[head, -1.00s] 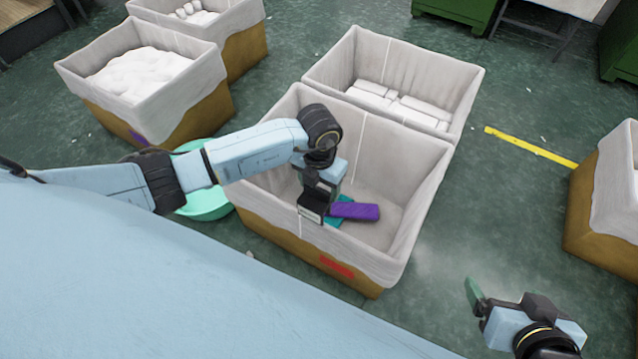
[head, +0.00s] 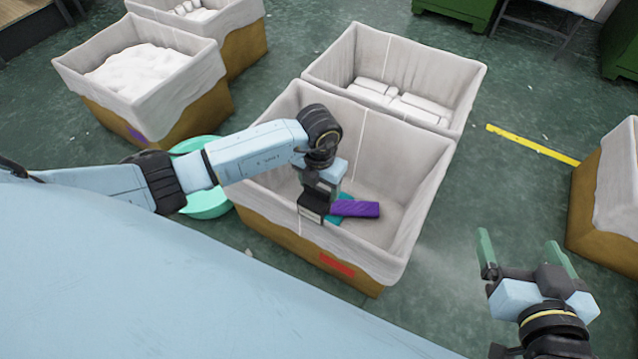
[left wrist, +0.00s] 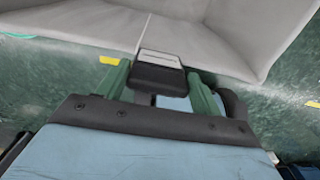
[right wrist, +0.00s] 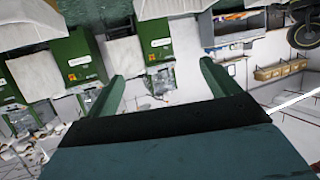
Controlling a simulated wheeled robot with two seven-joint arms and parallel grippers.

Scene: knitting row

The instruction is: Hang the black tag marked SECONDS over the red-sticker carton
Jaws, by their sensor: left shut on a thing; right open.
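The carton with the red sticker (head: 337,264) on its near side has a pale liner (head: 405,160) and an open top. My left gripper (head: 318,197) is over its near part and shut on a black tag (head: 310,210) with a white strip. The tag also shows between the green fingers in the left wrist view (left wrist: 158,80); its lettering is too small to read. It appears close to the near liner wall; I cannot tell whether it touches. My right gripper (head: 522,254) is open and empty over the floor to the right, fingers pointing up in the picture.
A purple block (head: 356,209) and a teal piece (head: 346,196) show inside the carton, partly behind the tag. A carton with white packs (head: 400,100) adjoins behind. A purple-sticker carton (head: 145,97) and a teal basin (head: 207,205) are left. Floor between carton and right gripper is clear.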

